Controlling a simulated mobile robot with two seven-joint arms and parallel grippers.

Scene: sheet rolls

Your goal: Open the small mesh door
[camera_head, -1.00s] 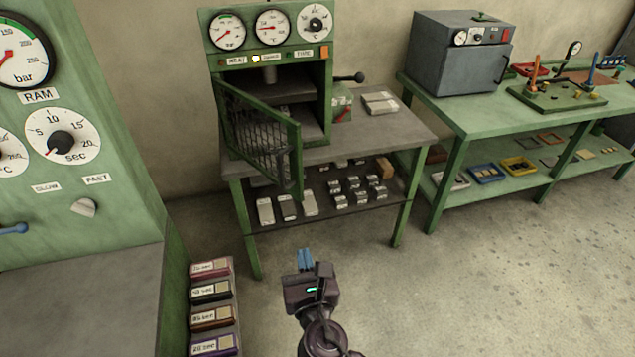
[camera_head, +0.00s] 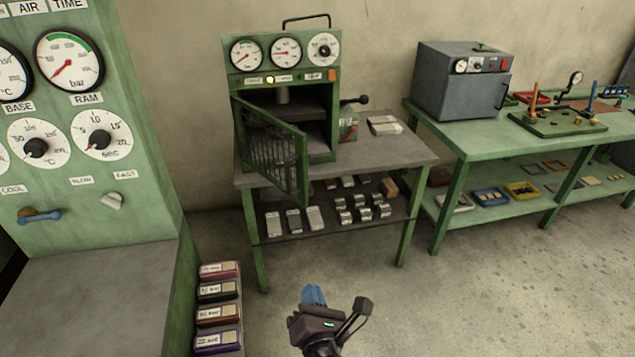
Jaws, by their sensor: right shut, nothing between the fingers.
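The small mesh door (camera_head: 270,150) has a green frame and dark mesh. It is hinged at the left of a small green press cabinet (camera_head: 321,125) and stands swung open toward the front left. Dark shelves show inside the cabinet. My right gripper (camera_head: 314,296) has blue fingertips and is shut and empty. It is low in the view, in front of the table and well apart from the door. My left gripper is not in view.
The cabinet stands on a green table (camera_head: 405,151) with small metal blocks on its lower shelf. A gauge panel (camera_head: 85,150) and a stack of labelled boxes (camera_head: 218,307) stand at the left. A second bench (camera_head: 460,128) with a grey oven (camera_head: 463,80) is at the right. The floor at right is clear.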

